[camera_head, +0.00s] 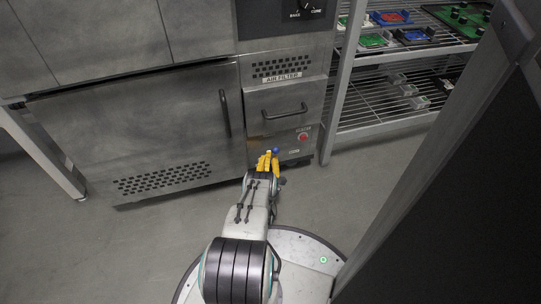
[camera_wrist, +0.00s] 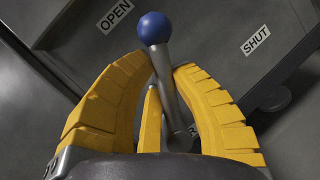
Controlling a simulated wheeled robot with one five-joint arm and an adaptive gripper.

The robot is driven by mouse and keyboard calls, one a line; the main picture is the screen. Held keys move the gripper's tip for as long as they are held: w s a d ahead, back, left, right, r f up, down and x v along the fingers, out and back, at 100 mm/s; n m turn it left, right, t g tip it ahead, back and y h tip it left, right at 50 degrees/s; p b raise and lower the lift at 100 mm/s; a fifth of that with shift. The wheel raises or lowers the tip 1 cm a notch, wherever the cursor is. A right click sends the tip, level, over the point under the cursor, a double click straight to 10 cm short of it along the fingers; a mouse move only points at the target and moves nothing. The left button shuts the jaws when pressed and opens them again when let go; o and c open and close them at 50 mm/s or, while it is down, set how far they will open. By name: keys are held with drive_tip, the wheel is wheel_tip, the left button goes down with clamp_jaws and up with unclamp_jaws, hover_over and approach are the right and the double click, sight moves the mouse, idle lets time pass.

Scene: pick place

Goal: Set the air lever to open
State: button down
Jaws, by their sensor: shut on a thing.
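The air lever is a grey metal rod with a blue ball knob. In the wrist view the knob (camera_wrist: 154,28) stands above my gripper (camera_wrist: 156,72), and the rod (camera_wrist: 166,75) runs down between the yellow fingers. The fingers are shut on the rod. The lever leans slightly left at its top, toward the OPEN label (camera_wrist: 116,14); the SHUT label (camera_wrist: 256,40) is at the right. In the head view the blue knob (camera_head: 275,151) shows just beyond my yellow gripper (camera_head: 268,160), low on the cabinet front. The lever's base is partly hidden by the fingers.
The steel cabinet has a drawer handle (camera_head: 285,111), a red button (camera_head: 303,137) and an AIR FILTER label (camera_head: 282,78). A large door (camera_head: 130,125) is at left. A wire rack (camera_head: 400,95) with colored parts stands right. A dark post (camera_head: 440,150) rises at right.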

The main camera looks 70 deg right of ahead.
sight(269, 132)
drive_tip(key=shift+w+r, duration=0.1)
drive_tip(key=shift+r, duration=0.05)
drive_tip(key=c, duration=1)
unclamp_jaws()
wheel_tip(269, 132, up, 9)
drive_tip(key=shift+f, duration=0.2)
drive_tip(key=shift+r, duration=0.7)
drive_tip(key=shift+f, duration=0.1)
